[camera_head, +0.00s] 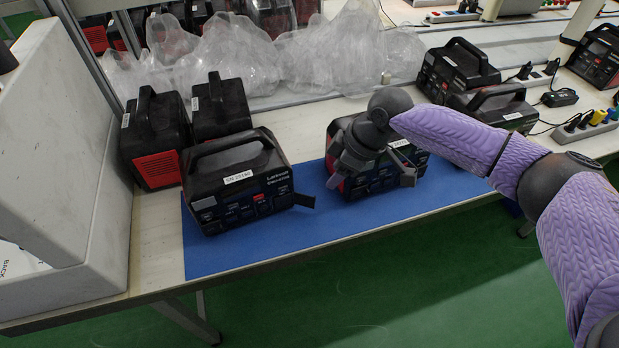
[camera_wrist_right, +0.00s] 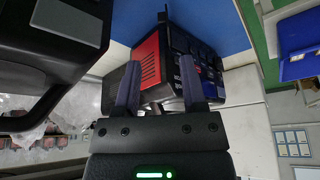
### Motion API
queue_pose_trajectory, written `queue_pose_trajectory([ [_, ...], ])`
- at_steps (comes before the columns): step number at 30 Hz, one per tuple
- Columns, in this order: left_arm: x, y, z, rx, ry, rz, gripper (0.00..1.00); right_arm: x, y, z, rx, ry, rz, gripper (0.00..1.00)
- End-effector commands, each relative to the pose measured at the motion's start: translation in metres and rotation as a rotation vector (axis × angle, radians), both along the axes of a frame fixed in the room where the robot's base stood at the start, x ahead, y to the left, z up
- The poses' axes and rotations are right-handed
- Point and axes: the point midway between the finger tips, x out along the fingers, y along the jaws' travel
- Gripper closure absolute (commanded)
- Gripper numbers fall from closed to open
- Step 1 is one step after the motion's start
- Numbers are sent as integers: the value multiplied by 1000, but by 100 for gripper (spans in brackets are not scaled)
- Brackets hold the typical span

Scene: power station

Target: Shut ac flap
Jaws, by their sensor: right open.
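The left power station (camera_head: 238,180), black with red parts, stands on the blue mat. In the right wrist view, this flap (camera_wrist_right: 162,18) juts out beside the red side panel (camera_wrist_right: 147,68). My right gripper (camera_head: 337,176) is open and empty, to the right of that flap and apart from it. Its two fingers (camera_wrist_right: 160,92) point towards the station's side. My left gripper is out of view.
A white box (camera_head: 112,215) stands at the left table end. Two more stations (camera_head: 152,135) are behind the left one. Clear plastic bags (camera_head: 235,50) lie at the back. Stations, chargers and a power strip (camera_head: 587,127) are at right. The mat's front strip (camera_head: 290,235) is clear.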

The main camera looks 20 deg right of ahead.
Motion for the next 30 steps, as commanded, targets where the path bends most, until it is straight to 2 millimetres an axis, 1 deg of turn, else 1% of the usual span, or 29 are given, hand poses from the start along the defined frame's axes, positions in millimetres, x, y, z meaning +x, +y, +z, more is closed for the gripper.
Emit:
queue_pose_trajectory([
  [2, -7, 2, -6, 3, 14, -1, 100, 1, 2, -10, 0, 4, 2, 47],
  [5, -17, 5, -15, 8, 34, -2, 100, 6, 9, -31, 0, 4, 3, 47],
  [6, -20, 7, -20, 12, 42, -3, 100, 8, 13, -41, 0, 4, 2, 47],
  [9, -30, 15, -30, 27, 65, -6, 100, 13, 20, -64, 0, 4, 2, 47],
  [12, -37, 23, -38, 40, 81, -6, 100, 17, 26, -81, 0, 2, 0, 47],
  [16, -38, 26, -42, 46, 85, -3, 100, 20, 30, -91, 0, 0, -1, 47],
  [24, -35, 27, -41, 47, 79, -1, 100, 21, 31, -91, 1, -1, -1, 47],
  [26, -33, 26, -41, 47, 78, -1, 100, 21, 31, -91, 1, -1, -1, 60],
  [27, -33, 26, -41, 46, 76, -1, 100, 21, 31, -91, 1, -1, -1, 68],
  [29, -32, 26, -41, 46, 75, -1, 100, 21, 31, -91, 1, -1, -1, 81],
  [30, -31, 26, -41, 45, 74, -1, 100, 21, 31, -91, 1, -1, -1, 89],
])
